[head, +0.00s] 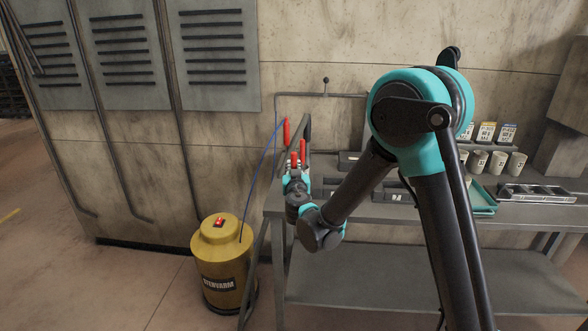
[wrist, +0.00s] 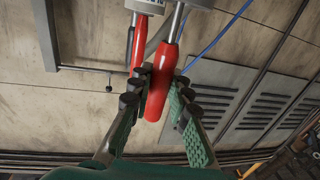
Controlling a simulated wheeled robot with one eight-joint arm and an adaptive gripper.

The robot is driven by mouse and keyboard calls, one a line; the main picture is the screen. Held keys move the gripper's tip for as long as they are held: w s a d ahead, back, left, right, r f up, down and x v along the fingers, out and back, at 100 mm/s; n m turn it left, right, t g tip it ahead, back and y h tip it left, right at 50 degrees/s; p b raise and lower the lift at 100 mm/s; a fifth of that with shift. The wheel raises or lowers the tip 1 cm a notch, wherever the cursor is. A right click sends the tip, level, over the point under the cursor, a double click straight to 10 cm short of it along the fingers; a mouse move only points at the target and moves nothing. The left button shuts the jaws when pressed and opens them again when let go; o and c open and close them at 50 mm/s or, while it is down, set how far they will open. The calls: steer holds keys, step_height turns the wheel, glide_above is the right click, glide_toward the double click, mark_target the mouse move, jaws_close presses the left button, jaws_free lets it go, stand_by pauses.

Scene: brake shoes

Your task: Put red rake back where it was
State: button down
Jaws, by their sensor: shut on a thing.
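My gripper (wrist: 158,92) is shut on a red handle (wrist: 158,95) in the wrist view, its black finger pads on both sides. I cannot tell there which one is held.
Another red piece (head: 286,131) shows above, by a grey rail (head: 322,95). A yellow canister (head: 222,265) with a blue hose (head: 265,160) stands left of the bench. The bench (head: 350,211) holds several cups (head: 497,162) and a teal tray (head: 482,200) at right.

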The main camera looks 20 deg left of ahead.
steer(key=shift+f, duration=0.3)
steer(key=shift+f, duration=0.1)
steer(key=c, duration=1.4)
jaws_free()
steer(key=shift+c, duration=0.2)
steer(key=shift+f, duration=0.1)
